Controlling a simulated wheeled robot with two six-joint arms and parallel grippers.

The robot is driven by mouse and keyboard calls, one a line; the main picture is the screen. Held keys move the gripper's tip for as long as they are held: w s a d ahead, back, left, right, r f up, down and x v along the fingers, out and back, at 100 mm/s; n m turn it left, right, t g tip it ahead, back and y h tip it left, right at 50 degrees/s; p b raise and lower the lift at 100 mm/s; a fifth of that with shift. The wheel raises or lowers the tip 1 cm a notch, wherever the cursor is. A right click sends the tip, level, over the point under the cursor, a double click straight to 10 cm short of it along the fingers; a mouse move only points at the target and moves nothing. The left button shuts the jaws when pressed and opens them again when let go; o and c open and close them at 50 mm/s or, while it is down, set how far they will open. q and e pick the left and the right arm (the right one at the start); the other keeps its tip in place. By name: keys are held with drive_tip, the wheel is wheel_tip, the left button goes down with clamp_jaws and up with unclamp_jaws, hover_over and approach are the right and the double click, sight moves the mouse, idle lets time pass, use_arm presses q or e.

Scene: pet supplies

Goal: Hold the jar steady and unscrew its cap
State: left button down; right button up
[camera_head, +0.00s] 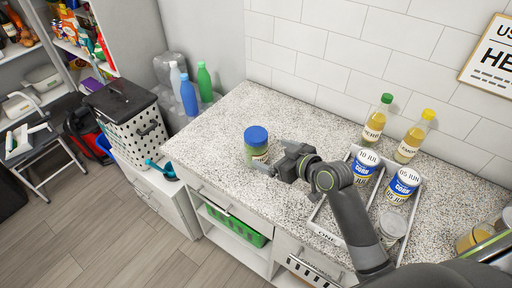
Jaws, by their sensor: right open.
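A jar (257,155) with a blue cap (256,136) stands upright on the speckled counter, left of my right gripper. The cap sits on top of the jar. My right gripper (268,161) is open, with its fingers pointing left at the jar's right side. One finger overlaps the lower part of the jar in this view; I cannot tell whether it touches. My left gripper is not in view.
A white tray (328,220) with several cans and jars stands right of the jar, partly behind my right arm. Two bottles (376,120) (413,138) stand near the tiled wall. The counter (215,142) left of the jar is clear.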

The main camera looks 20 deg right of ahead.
sight(265, 148)
drive_tip(key=shift+x, duration=1.1)
drive_tip(key=shift+w+a+p, duration=0.2)
drive_tip(key=shift+w+p, duration=0.2)
drive_tip(key=x, duration=0.1)
drive_tip(key=p+x, duration=0.1)
drive_tip(key=x, duration=0.1)
drive_tip(key=shift+w+a+r, duration=0.15)
drive_tip(key=shift+w+r, duration=0.05)
drive_tip(key=shift+w, duration=0.25)
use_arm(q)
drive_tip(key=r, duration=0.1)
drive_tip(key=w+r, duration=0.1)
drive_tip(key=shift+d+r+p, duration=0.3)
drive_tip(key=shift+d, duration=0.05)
use_arm(e)
drive_tip(key=shift+w+a+f, duration=0.15)
drive_tip(key=shift+w+f, duration=0.1)
drive_tip(key=shift+w, duration=0.1)
drive_tip(key=shift+c, duration=0.2)
drive_tip(key=c, duration=1.2)
drive_tip(key=shift+r, duration=0.3)
drive_tip(key=shift+c, duration=0.6)
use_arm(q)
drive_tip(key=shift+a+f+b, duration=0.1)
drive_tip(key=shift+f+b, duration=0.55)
use_arm(e)
wheel_tip(265, 148, up, 10)
drive_tip(key=shift+f, duration=0.2)
